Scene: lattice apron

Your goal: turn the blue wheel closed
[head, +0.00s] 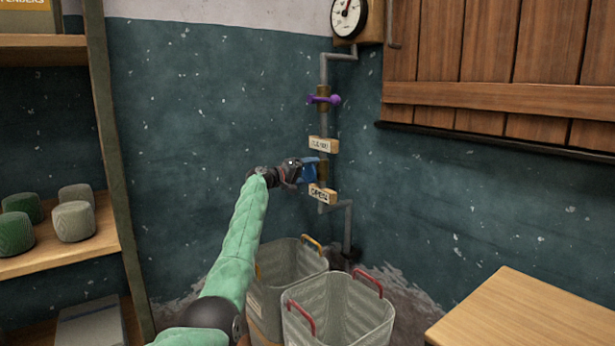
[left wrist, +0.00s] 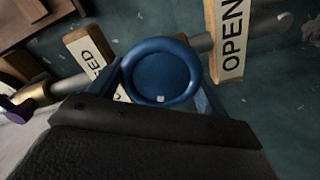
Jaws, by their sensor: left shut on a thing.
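The blue wheel (head: 310,170) is on the grey vertical pipe in the corner, between a wooden CLOSED tag above and a wooden OPEN tag (head: 322,194) below. My left gripper (head: 301,171) reaches it from the left and is shut on it, partly covering it in the head view. In the left wrist view the round blue wheel (left wrist: 160,72) sits at the gripper's fingers, with a small pale mark on its near rim. The OPEN tag (left wrist: 230,40) is to its right and the CLOSED tag (left wrist: 92,58) to its left. My right gripper is not in view.
A purple handle (head: 323,100) and a dial gauge (head: 348,17) are higher on the pipe. Two baskets, one with red handles (head: 340,312), stand on the floor below. A wooden table (head: 530,315) is at lower right, shelves (head: 60,245) at left.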

